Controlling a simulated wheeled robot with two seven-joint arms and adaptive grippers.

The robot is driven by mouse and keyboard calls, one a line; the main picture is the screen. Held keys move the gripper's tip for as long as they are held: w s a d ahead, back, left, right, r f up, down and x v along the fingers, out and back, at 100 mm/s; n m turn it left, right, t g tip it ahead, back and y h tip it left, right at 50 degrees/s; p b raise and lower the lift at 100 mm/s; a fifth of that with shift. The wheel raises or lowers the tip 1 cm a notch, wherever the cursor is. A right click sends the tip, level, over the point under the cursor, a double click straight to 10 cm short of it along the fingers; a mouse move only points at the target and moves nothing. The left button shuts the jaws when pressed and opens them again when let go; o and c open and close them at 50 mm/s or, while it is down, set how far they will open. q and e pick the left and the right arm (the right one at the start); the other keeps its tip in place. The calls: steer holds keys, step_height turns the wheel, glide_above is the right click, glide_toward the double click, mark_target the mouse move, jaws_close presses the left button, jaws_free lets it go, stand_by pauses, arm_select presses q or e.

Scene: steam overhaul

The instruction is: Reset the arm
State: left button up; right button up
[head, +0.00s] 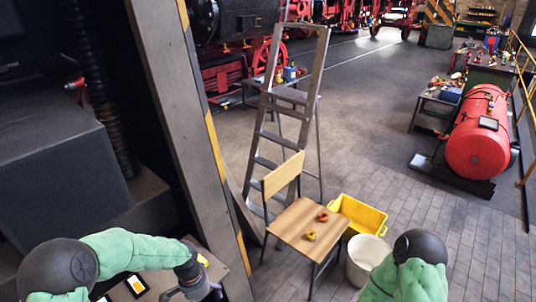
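My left arm, in green covering with dark joints, enters at the bottom left and bends to the right. My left gripper (204,291) is at the bottom edge, dark and partly cut off, above a low surface with dark, yellow-white-faced items (136,285). Whether it is open or shut does not show. My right arm shows only as a green link and dark joint at the bottom right; its gripper is out of view.
A wooden chair (290,222) holds two small red and yellow objects. A yellow crate (373,213), white bucket (360,270) and stepladder (318,72) stand close by. A steel column (175,90) rises at left. A red tank (478,145) lies right; paved floor between is free.

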arm_select(q)
steer(key=s+d+f+n+h, duration=0.1)
steer(key=s+d+f+n, duration=0.3)
steer(key=s+f, duration=0.3)
steer(key=s+d+f+n+t+h, duration=0.1)
steer(key=s+d+f+n+h, duration=0.1)
steer(key=s+d+f+n, duration=0.2)
steer(key=s+d+f, duration=0.2)
steer(key=s+f, duration=0.2)
steer(key=shift+d+n, duration=0.35)
steer(key=shift+n, duration=0.05)
steer(key=shift+f, duration=0.1)
